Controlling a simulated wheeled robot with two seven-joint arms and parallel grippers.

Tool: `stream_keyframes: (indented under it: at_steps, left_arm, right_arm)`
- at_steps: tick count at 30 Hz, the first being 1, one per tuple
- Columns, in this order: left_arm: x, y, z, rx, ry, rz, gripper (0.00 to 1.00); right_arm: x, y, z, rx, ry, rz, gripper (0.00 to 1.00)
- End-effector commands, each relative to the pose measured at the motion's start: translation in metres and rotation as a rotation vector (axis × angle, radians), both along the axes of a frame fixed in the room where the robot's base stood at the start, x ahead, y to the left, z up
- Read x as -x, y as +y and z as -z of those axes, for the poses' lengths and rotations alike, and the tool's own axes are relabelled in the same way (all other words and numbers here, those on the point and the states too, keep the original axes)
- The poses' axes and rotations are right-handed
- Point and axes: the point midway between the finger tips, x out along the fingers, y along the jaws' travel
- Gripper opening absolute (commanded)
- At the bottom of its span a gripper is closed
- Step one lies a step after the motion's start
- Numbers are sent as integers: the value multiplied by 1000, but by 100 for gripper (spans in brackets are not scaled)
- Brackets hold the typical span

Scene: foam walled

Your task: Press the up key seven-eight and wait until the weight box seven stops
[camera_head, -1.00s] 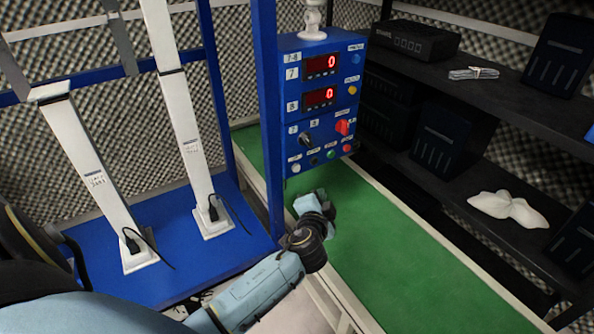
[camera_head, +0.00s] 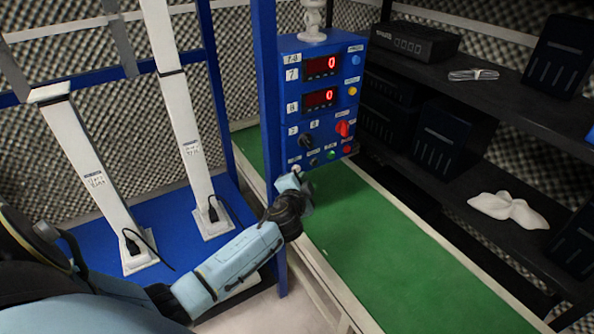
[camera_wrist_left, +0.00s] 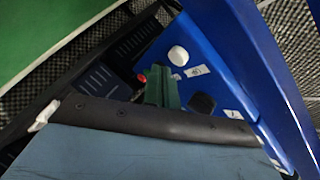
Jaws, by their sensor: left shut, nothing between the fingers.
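I cannot read which is the up key seven-eight. My left gripper (camera_head: 300,178) is shut and empty, just below the panel's lower left corner near the white button. I cannot tell if it touches. The wrist view shows the white button (camera_wrist_left: 178,55) and a black button (camera_wrist_left: 202,102). I cannot identify weight box seven. My right gripper is out of view.
A blue post (camera_head: 267,100) stands just left of the panel. Two white columns (camera_head: 190,140) with black cables stand on a blue base at left. A dark shelf (camera_head: 470,190) with boxes and a white object (camera_head: 508,209) fills the right. The green strip (camera_head: 400,260) is clear.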

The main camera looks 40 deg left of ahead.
Motion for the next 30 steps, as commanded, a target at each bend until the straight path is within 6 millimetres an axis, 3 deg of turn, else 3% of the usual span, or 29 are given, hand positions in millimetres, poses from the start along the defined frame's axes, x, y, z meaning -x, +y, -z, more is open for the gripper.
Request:
stream_keyframes:
  at_steps: [30]
  left_arm:
    - [0,1,0,0,0,0,0]
  right_arm:
    - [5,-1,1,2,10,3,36]
